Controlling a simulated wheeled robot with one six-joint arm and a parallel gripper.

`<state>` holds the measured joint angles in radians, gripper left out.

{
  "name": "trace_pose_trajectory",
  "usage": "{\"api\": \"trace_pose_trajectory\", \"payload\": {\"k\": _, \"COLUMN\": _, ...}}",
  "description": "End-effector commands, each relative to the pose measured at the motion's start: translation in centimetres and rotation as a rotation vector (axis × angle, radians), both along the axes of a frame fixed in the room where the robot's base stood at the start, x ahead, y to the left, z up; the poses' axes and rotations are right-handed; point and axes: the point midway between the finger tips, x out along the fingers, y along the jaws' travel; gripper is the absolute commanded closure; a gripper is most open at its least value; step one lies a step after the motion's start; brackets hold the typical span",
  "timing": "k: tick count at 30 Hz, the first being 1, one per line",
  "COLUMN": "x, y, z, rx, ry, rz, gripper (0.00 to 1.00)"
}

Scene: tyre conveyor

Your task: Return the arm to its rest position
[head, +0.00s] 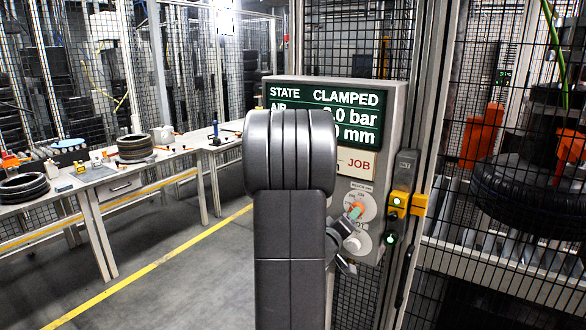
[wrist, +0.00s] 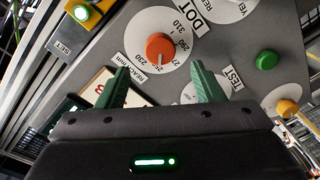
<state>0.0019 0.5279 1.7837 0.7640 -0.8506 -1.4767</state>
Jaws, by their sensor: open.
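My arm (head: 290,210) stands upright in the middle of the head view and covers part of the grey control panel (head: 393,105). My gripper shows in the wrist view (wrist: 160,72), with its two green fingers spread and nothing between them. It faces the panel, and the orange dial knob (wrist: 160,46) lies just beyond the fingertips. I cannot tell the exact gap to the panel. In the head view only a dark part of the gripper shows beside the lower dial. The display (head: 345,97) reads STATE CLAMPED; its AIR and mm values are partly hidden.
A green-lit button in a yellow housing (head: 397,201) is right of the panel. Mesh fencing (head: 500,235) separates off a tyre (head: 530,190) on a roller conveyor at right. Workbenches (head: 125,187) with tyres and tools stand left. The floor (head: 190,280) between is clear.

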Motion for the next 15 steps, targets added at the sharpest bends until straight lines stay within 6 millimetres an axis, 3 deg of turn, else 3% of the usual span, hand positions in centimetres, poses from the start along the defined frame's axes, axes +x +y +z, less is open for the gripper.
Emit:
{"api": "trace_pose_trajectory", "payload": {"k": 6, "x": 3.4, "y": -2.1, "z": 0.0, "rx": -0.001, "ry": 0.001, "rz": -0.001, "gripper": 0.39}}
{"api": "trace_pose_trajectory", "payload": {"k": 15, "x": 5.7, "y": -3.6, "z": -0.3, "rx": 0.000, "ry": 0.000, "rz": 0.000, "gripper": 0.39}}
